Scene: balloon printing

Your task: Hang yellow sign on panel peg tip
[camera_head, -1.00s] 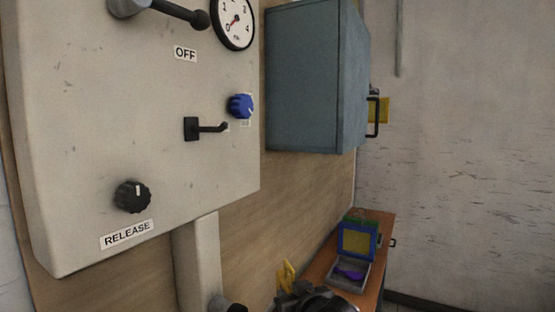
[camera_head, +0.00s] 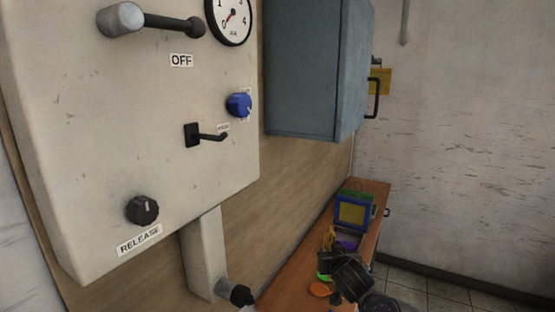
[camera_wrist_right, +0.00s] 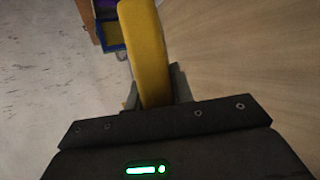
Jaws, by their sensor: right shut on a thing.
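The black panel peg (camera_head: 212,136) sticks out to the right from its dark base on the pale control panel (camera_head: 90,130), below the blue knob. Its tip is bare. My right gripper (camera_head: 334,258) is at the lower middle of the head view, below and right of the panel and well apart from the peg. In the right wrist view the yellow sign (camera_wrist_right: 145,45) rises from between the fingers as a thick bar. My left gripper is out of view.
A blue-grey cabinet (camera_head: 312,70) with a black handle hangs right of the panel. A pipe with a black end (camera_head: 240,295) juts out under the panel.

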